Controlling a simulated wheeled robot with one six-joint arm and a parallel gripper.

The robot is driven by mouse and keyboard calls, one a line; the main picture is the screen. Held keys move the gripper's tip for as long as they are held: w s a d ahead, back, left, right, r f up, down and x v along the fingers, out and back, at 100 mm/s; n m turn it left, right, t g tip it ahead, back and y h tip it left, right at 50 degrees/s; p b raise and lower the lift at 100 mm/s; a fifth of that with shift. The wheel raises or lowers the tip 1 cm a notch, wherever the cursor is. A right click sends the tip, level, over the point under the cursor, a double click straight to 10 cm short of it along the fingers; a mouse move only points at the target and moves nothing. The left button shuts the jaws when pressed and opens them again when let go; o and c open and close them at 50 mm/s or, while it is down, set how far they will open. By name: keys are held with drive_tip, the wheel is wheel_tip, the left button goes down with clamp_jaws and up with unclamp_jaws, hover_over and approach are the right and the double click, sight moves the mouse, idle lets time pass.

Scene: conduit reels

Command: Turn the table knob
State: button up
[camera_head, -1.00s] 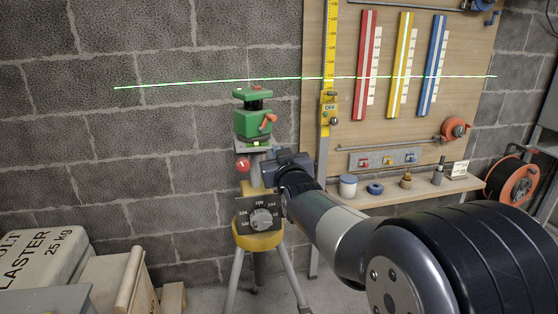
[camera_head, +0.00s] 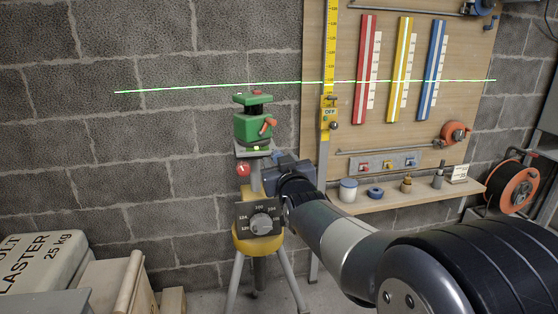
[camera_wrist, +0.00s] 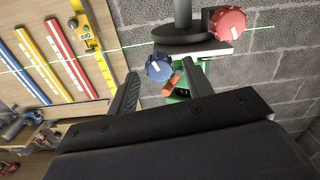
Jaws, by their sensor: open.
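A tripod carries a green laser level (camera_head: 253,126) on a small grey table (camera_head: 254,150). A red knob (camera_head: 243,169) sits under the table's left side; it also shows in the wrist view (camera_wrist: 227,23). A blue knob (camera_wrist: 158,68) with a pale mark lies under the same table in the wrist view, where the scene appears upside down. My gripper (camera_wrist: 168,70) is open, its fingers apart on either side of the blue knob in that view; contact cannot be told. In the head view my gripper (camera_head: 270,180) hides the blue knob.
A grey dial knob (camera_head: 261,223) on a numbered plate sits lower on the tripod, near my gripper. A board (camera_head: 390,140) with coloured strips and a yellow staff (camera_head: 329,60) stands right. A shelf (camera_head: 400,200) holds small items. A green laser line crosses the wall.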

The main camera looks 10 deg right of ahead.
drive_tip(key=s, duration=0.9)
drive_tip(key=shift+s, duration=0.15)
drive_tip(key=w+m, duration=0.1)
drive_tip(key=w, duration=0.9)
drive_tip(key=shift+w+p, duration=0.4)
drive_tip(key=shift+p, duration=0.05)
drive_tip(key=shift+f, duration=0.1)
